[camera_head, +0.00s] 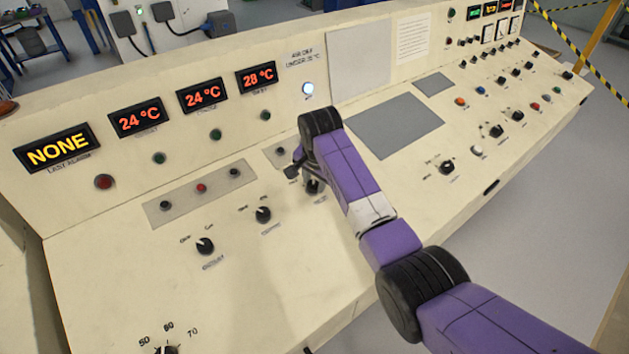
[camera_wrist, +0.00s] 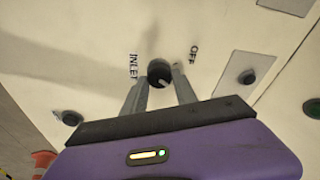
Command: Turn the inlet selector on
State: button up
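The inlet selector is a round black knob (camera_wrist: 160,72) with a pale mark, on the cream sloping panel. In the wrist view the word INLET stands to its left and OFF to its right. My gripper (camera_wrist: 161,80) points at the knob, its two grey fingers apart with the tips at either side of it. I cannot tell whether the tips touch the knob. In the head view my gripper (camera_head: 303,172) is over the panel centre, and the selector (camera_head: 314,187) is partly hidden by it.
Two similar black knobs (camera_head: 263,214) (camera_head: 205,246) sit to the left on the panel. A grey plate with small buttons (camera_head: 160,208) lies above them. Temperature displays (camera_head: 203,95) and a lit white lamp (camera_head: 308,88) are on the upright back. More knobs (camera_head: 447,167) are at right.

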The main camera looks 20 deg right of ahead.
jog(key=o, duration=0.4)
jog(key=shift+c, duration=0.2)
jog(key=v, duration=0.8)
jog(key=shift+b, duration=0.45)
jog(key=shift+d, duration=0.1)
